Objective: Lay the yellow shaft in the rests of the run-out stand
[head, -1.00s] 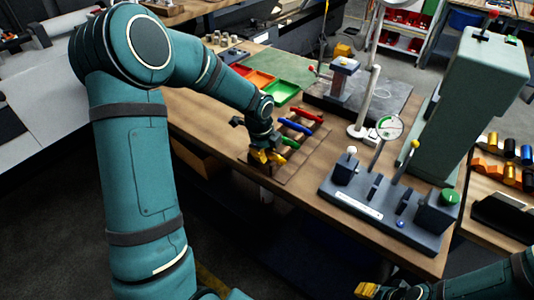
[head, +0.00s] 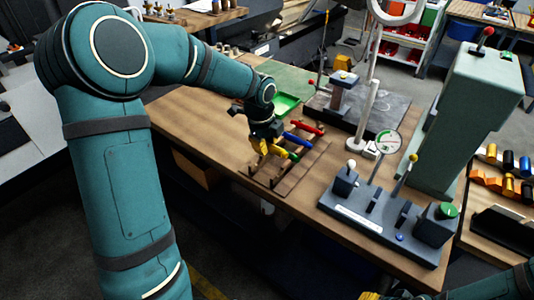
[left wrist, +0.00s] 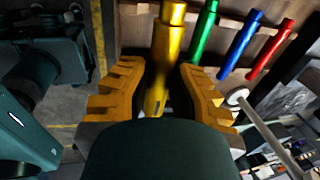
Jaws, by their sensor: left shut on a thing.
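My left gripper (head: 265,148) is shut on the yellow shaft (left wrist: 168,42), which runs between its yellow fingers in the left wrist view. In the head view the gripper is over the near part of a wooden rack (head: 290,178) and appears raised above it. The run-out stand (head: 350,214) has a dark blue-grey base with upright rests and a round dial gauge (head: 388,142). It stands right of the rack, apart from the gripper. My right gripper (head: 371,295) barely shows at the bottom edge; its fingertips are cut off.
A green shaft (left wrist: 204,34), blue shaft (head: 298,139) and red shaft (head: 308,127) lie in the rack. Bare tabletop lies left of the rack.

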